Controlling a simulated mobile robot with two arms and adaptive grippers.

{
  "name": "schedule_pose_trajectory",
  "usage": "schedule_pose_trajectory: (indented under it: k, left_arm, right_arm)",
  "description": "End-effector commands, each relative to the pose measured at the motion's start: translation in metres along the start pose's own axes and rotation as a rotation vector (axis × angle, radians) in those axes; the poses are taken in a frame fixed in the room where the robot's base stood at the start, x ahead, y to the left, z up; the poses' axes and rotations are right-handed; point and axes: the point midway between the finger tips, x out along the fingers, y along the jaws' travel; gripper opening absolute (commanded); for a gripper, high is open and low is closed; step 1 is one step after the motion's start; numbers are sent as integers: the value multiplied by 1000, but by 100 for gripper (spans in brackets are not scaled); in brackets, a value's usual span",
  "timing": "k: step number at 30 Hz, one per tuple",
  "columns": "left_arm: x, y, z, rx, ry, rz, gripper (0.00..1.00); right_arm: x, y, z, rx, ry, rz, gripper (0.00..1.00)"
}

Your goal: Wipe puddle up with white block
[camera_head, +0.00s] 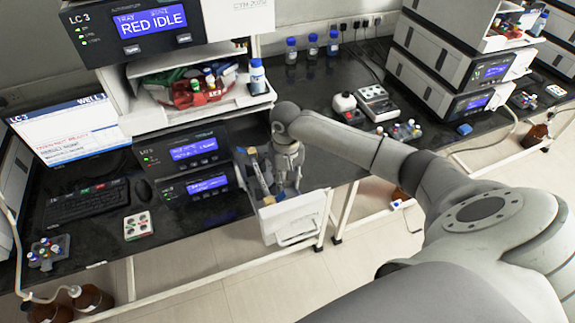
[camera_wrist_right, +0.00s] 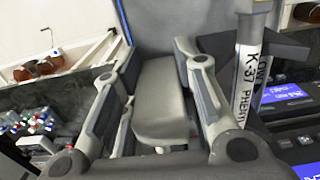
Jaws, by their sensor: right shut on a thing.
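My right gripper (camera_head: 288,185) points down over the open white tray (camera_head: 296,222) at the front of the middle instrument stack. In the right wrist view, its two fingers (camera_wrist_right: 157,62) are shut on a pale block (camera_wrist_right: 162,100), which shows greyish white in the shade. In the head view the block is mostly hidden by the gripper. I cannot make out a puddle in either view. My left gripper is out of view.
A labelled column (camera_wrist_right: 248,65) stands close beside the gripper; it also shows left of it in the head view (camera_head: 260,178). The stack's displays (camera_head: 195,148) are just left. Several bottles (camera_head: 312,44) stand at the back. A keyboard (camera_head: 88,203) lies at left.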

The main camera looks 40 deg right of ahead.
Motion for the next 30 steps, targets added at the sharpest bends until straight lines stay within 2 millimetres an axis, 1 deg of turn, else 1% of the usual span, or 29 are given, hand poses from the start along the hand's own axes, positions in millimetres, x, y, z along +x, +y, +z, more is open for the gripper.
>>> schedule_pose_trajectory:
  k: [6, 10, 14, 21, 30]
  left_arm:
    - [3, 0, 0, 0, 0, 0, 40]
    - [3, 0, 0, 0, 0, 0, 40]
    - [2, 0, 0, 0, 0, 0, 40]
    - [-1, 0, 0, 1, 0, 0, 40]
    - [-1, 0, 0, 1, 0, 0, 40]
  right_arm:
    - [1, 0, -14, 1, 1, -1, 15]
    - [0, 0, -17, 0, 0, -1, 15]
    - [0, 0, -12, -1, -1, 0, 15]
    - [-2, 0, 3, -1, 0, 0, 15]
    - [-1, 0, 12, 0, 0, 0, 15]
